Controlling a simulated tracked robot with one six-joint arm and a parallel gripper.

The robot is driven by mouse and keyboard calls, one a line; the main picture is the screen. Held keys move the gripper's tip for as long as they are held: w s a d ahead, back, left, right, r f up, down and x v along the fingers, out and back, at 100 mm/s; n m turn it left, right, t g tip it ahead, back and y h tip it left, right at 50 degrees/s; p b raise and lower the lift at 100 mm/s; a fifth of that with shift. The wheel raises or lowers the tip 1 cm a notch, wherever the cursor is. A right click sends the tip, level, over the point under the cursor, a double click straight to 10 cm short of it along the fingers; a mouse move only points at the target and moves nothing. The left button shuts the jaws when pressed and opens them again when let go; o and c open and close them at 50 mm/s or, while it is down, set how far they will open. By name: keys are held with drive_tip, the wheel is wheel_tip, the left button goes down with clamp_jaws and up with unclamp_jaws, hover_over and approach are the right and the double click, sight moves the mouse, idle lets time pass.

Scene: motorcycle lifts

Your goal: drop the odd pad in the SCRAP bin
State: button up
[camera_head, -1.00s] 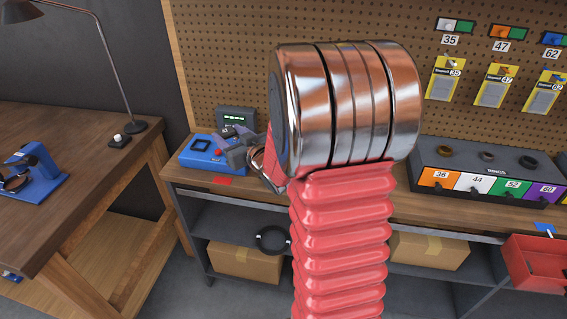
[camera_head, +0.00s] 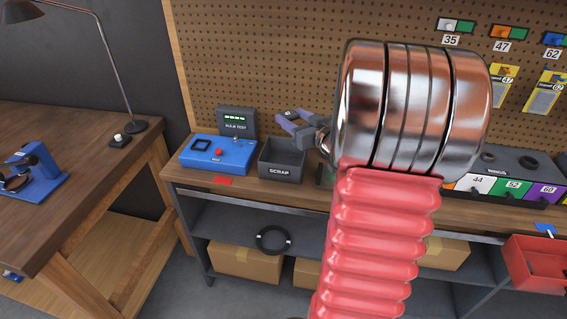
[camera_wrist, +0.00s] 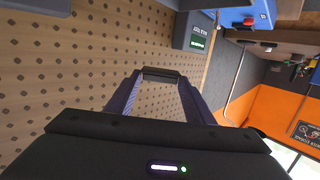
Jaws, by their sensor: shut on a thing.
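The SCRAP bin (camera_head: 281,171) is a small dark grey open box on the workbench, right of the blue tester. My gripper (camera_head: 289,117) shows above and behind the bin's rim in the head view, partly hidden by my own arm on its right. Its two purple-grey fingers are shut on a small dark pad (camera_head: 292,114). The wrist view shows this dark pad (camera_wrist: 160,74) as a black bar across the fingertips of my gripper (camera_wrist: 160,80). The bin does not show in the wrist view. I cannot tell the gripper's exact height over it.
A blue tester (camera_head: 217,152) with a red button and a screen reading BULB TEST stands left of the bin. A red patch (camera_head: 223,181) lies at the bench edge. A dark case with numbered labels (camera_head: 520,170) is at right. A red bin (camera_head: 535,262) hangs lower right.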

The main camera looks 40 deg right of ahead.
drive_tip(key=shift+f, duration=0.1)
drive_tip(key=shift+f, duration=2.9)
drive_tip(key=o, duration=1.2)
drive_tip(key=v, duration=1.3)
drive_tip(key=shift+s+a, duration=0.2)
drive_tip(key=shift+s, duration=0.15)
drive_tip(key=shift+w, duration=0.1)
